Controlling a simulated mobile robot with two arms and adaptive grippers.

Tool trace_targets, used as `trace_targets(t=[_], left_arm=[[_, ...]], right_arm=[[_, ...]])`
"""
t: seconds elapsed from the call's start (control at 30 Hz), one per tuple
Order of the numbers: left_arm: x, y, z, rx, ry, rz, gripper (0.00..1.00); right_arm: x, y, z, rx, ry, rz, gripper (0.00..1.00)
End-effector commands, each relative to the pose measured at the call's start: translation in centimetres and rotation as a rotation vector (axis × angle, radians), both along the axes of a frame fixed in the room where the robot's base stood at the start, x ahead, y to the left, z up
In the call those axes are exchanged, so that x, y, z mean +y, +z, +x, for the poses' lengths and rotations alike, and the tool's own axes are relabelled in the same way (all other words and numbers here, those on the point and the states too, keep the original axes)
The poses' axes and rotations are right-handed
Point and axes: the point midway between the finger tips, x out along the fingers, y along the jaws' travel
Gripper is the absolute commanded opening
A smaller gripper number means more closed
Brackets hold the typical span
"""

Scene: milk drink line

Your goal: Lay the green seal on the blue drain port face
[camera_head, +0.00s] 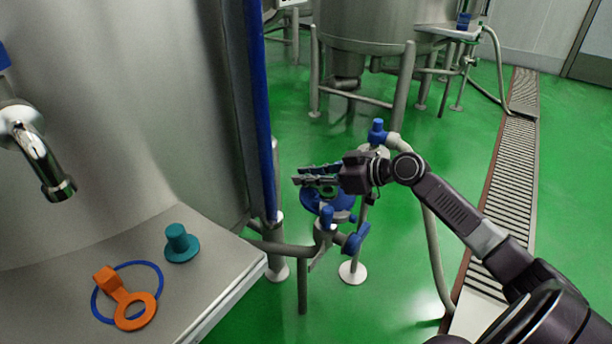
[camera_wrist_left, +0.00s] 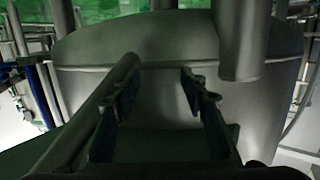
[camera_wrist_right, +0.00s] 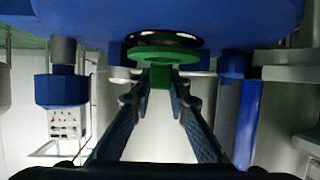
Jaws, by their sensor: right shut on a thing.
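The green seal (camera_wrist_right: 140,53) is a flat ring with a tab, seen in the right wrist view. My right gripper (camera_wrist_right: 161,84) is shut on the tab, with the ring beyond its fingertips. The blue drain port (camera_wrist_right: 225,15) fills the top of that view, and its dark opening shows beside the ring. The ring is close to the face; I cannot tell whether they touch. In the head view my right gripper (camera_head: 302,176) is over the blue port (camera_head: 340,202) and hides part of it. My left gripper (camera_wrist_left: 160,75) is open and empty in its wrist view, before a steel tank.
A steel ledge (camera_head: 215,279) at the left holds an orange ring with a handle (camera_head: 136,311), a thin blue ring (camera_head: 152,266) and a teal stepped plug (camera_head: 181,246). A large tank (camera_head: 120,120) stands behind it. A floor drain grate (camera_head: 510,160) runs along the right.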

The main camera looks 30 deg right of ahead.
Motion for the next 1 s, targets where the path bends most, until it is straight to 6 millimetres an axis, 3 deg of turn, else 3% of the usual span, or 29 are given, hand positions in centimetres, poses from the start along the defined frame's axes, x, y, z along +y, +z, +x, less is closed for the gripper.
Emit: trace_targets(t=[1.0], left_arm=[[-0.5,1.9,0.4,-0.086,-0.007,-0.023,0.4]], right_arm=[[0.0,-0.5,0.0,0.0,0.0,0.0,0.04]])
